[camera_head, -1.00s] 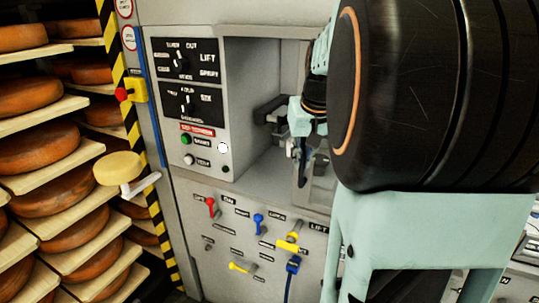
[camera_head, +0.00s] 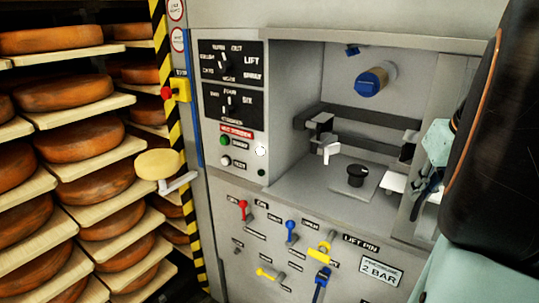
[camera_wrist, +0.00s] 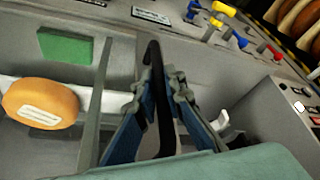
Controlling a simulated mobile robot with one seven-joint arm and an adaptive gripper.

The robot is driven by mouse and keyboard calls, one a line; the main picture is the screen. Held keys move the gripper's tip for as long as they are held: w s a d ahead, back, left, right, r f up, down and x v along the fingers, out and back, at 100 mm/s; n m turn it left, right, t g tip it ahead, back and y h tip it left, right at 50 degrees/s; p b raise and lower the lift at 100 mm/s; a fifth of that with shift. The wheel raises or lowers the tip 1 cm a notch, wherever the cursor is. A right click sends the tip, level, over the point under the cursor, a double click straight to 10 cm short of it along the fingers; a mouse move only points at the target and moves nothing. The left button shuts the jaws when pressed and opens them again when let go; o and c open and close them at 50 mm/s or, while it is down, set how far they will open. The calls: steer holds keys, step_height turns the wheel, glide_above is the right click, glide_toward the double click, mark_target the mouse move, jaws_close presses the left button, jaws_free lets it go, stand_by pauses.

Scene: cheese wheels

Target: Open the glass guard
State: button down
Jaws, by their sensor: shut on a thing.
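My gripper (camera_wrist: 163,88) is shut on the black guard handle (camera_wrist: 154,60), which passes between its blue fingers in the wrist view. In the head view my gripper (camera_head: 427,187) is at the right side of the machine's recess, partly hidden by my arm. The glass guard itself is hard to make out. A thin grey upright edge (camera_wrist: 96,110) beside the handle looks like part of its frame. How far the guard stands open cannot be told.
The recess (camera_head: 310,185) shows a blue-capped cylinder (camera_head: 372,82), a black knob (camera_head: 356,175) and a white lever (camera_head: 331,150). Coloured valves (camera_head: 320,252) sit below it. Cheese shelves (camera_head: 75,202) stand left. The wrist view shows an orange cheese (camera_wrist: 40,102) and green block (camera_wrist: 64,46).

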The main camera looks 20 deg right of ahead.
steer(key=c, duration=2)
jaws_free()
steer(key=shift+r, duration=0.1)
step_height(320, 180, up, 10)
steer(key=shift+f, duration=0.1)
steer(key=shift+s, duration=0.1)
